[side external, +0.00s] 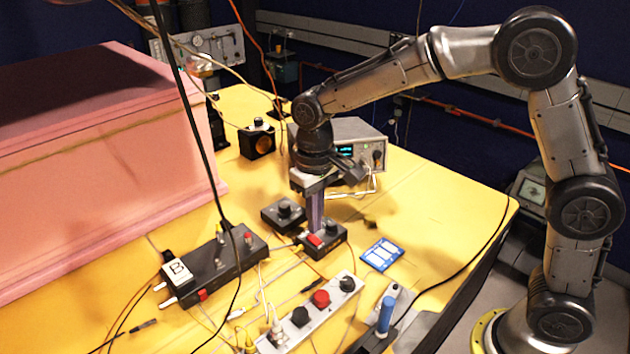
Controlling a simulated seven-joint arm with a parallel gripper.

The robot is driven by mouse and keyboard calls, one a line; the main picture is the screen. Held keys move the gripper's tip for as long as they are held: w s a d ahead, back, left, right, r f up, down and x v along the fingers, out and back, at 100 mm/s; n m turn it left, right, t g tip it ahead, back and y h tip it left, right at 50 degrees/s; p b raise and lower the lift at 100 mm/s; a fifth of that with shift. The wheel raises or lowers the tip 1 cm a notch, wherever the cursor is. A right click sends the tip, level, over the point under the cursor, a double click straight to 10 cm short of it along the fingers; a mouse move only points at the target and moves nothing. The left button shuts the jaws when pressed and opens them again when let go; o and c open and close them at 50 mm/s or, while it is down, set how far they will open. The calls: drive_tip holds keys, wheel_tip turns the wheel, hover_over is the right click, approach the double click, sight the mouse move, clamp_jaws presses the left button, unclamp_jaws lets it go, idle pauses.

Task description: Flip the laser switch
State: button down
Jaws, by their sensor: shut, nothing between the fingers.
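A small black box (331,243) with a red rocker switch (316,240) on top sits on the yellow table. No label reading "laser" can be made out, so I cannot confirm that this is the laser switch. My gripper (317,226) points straight down with its fingers shut and empty. Its tips are right at the box, just behind the red rocker in this view. I cannot tell whether they touch it. The fingers hide part of the box top. Which way the rocker is tipped is too small to tell.
A black knob box (283,214) stands close left of my gripper. A grey instrument (352,150) with a lit display stands behind. A control strip (310,318), a black box (215,264) and loose cables lie in front. A pink foam block (95,165) fills the left.

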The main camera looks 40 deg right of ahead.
sight(315, 239)
wheel_tip(315, 239, up, 12)
idle(0.3)
drive_tip(key=shift+a, duration=0.1)
